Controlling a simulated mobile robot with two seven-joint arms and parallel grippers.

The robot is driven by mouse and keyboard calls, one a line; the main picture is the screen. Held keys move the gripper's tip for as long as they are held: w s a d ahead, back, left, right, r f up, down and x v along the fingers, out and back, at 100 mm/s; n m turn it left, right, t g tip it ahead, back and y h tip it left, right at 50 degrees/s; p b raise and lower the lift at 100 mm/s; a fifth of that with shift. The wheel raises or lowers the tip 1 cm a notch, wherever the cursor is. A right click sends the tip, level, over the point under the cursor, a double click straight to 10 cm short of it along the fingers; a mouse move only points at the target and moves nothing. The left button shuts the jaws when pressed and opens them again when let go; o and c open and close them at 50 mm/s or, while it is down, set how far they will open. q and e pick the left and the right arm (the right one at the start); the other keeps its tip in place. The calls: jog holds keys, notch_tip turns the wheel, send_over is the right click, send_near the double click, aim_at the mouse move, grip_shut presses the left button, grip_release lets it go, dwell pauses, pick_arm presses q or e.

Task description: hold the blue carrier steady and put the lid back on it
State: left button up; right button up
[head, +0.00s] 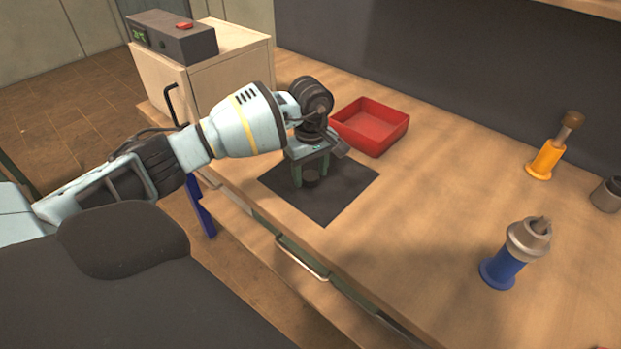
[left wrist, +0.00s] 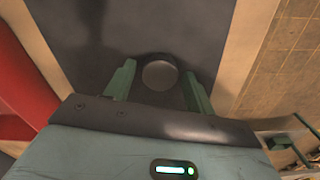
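The blue carrier (head: 503,267) stands upright on the bench at the right, with a wide blue foot and a grey upper part. A small pointed piece sticks up from its top. A small dark round piece, possibly the lid (head: 311,180), rests on the dark mat (head: 337,199). It also shows in the left wrist view (left wrist: 160,75) as a dark disc with a lighter grey face. My left gripper (head: 310,173) is above the mat, pointing down. Its green fingers (left wrist: 158,88) are apart, one on each side of the disc, with gaps showing. My right gripper is out of view.
A red tray (head: 398,133) sits just behind the mat. An orange carrier (head: 545,160) and a grey cup-like piece (head: 607,195) stand at the right. A box with a dark display unit (head: 172,38) is at the back left. The bench between mat and blue carrier is clear.

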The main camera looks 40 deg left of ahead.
aim_at(310, 177)
pick_arm(q)
jog(key=c, duration=0.8)
jog(key=shift+r, duration=0.15)
jog(key=shift+r, duration=0.25)
jog(key=r, duration=0.2)
jog(key=shift+s+d+r, duration=0.15)
jog(key=shift+s+r, duration=0.15)
jog(key=shift+r, duration=0.1)
jog(key=s+d, duration=0.2)
jog(key=s, duration=0.2)
jog(key=s+d+r, duration=0.1)
jog(key=s+d, duration=0.2)
jog(key=s, duration=0.1)
jog(key=s+d, duration=0.3)
jog(key=s, duration=0.1)
jog(key=shift+s+d+r+b, duration=0.2)
jog(key=shift+s+b, duration=0.2)
